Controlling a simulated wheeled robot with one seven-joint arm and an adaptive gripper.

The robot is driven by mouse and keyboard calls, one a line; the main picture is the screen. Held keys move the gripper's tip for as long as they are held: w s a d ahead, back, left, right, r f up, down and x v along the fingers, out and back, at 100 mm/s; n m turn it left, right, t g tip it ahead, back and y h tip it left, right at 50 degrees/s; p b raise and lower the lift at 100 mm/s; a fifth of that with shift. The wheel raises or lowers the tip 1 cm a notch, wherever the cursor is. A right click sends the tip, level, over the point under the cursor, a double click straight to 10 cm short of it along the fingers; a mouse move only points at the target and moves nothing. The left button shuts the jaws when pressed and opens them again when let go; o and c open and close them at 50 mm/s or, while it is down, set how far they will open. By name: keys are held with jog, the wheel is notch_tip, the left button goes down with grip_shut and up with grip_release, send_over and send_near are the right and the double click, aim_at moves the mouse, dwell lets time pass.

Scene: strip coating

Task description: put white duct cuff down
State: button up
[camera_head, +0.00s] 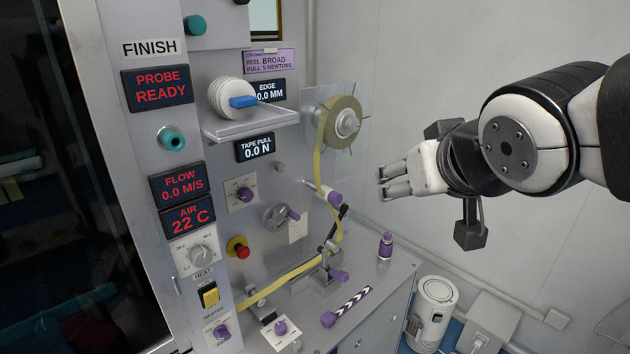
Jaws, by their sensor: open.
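A white ribbed cuff (221,97) with a blue tab on its front is at the small grey shelf (250,126) on the machine's front panel. It appears to rest on the shelf, lying on its side with its round end facing outward. My gripper (382,182) is open and empty, to the right of the shelf and lower in the picture. Its fingers point left, and a clear gap separates it from the cuff.
A yellow tape reel (342,123) on a clear disc lies between the shelf and my gripper. Knobs and a red button (241,251) stick out of the panel.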

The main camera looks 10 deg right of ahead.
jog(key=s+a+f+g+y, duration=0.1)
jog(key=s+f+g, duration=0.4)
jog(key=s, duration=0.8)
jog(key=shift+f, duration=0.15)
jog(key=w+f+b, duration=0.3)
jog(key=shift+w, duration=0.2)
dwell(0.8)
